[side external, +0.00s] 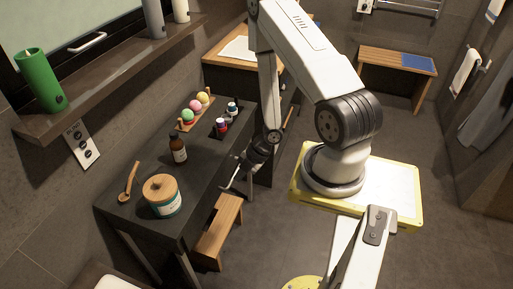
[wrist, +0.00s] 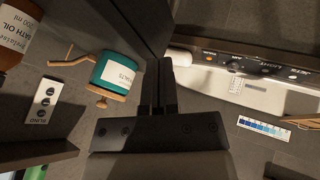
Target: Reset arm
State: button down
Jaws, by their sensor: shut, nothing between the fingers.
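My gripper (side external: 226,186) hangs at the front edge of the dark vanity top (side external: 140,225) in the side external view. In the wrist view my gripper (wrist: 167,64) has its two dark fingers together, with nothing between them. A teal and white jar (side external: 162,196) with a wooden lid stands on the vanity, left of the gripper; in the wrist view the jar (wrist: 115,72) is left of the fingers. A brown bath oil bottle (side external: 178,149) stands upright farther back on the vanity and shows in the wrist view (wrist: 15,40).
A wooden scoop (side external: 130,182) lies near the jar. A rack of coloured balls (side external: 195,106) and small bottles (side external: 222,125) stand at the back. A wooden stool (side external: 218,230) is below the vanity edge. A shelf (side external: 110,75) holds a green candle (side external: 38,80).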

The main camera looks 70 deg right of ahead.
jog(key=shift+w+d+r, duration=0.1)
jog(key=w+r+m+g+h, duration=0.1)
jog(key=w+r+m+h, duration=0.25)
jog(key=r, duration=0.25)
jog(key=w+r+m+g+h, duration=0.1)
jog(key=w+r+m+h, duration=0.1)
jog(key=r+m, duration=0.3)
jog(key=s+a+r+m+g, duration=0.1)
jog(key=s+a+r+m, duration=0.2)
jog(key=a+r+m, duration=0.5)
jog(key=shift+s+a+r+y, duration=0.2)
jog(key=shift+a+r+y, duration=0.25)
jog(key=shift+a+r, duration=1.25)
jog(key=shift+d+r, duration=0.6)
